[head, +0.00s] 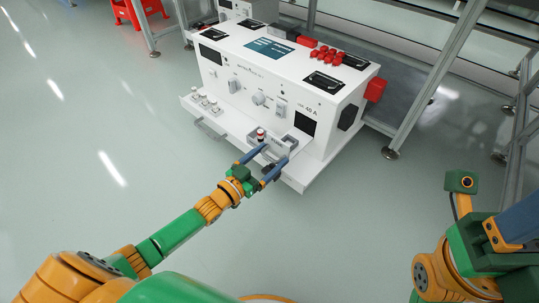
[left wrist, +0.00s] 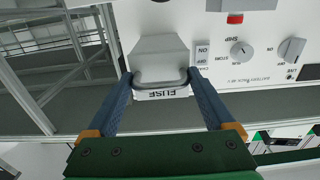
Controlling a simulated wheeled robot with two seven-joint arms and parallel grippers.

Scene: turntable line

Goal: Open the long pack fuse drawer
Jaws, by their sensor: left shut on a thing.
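The fuse drawer (head: 277,143) is a small pale block low on the front of the white battery pack (head: 240,75), towards its right end. In the left wrist view the drawer (left wrist: 156,50) appears upside down, with a grey face, a bow handle (left wrist: 160,84) and a white FUSE label. My left gripper (head: 275,153) is shut on the handle, one blue finger at each side; it also shows in the left wrist view (left wrist: 160,78). How far the drawer stands out is hard to tell.
A small red, white and black post (head: 261,134) stands close beside the left gripper. A grey pull handle (head: 210,129) is further left on the pack's ledge. Red caps (head: 326,54) lie on top. A metal frame (head: 430,80) stands at the right. The floor in front is clear.

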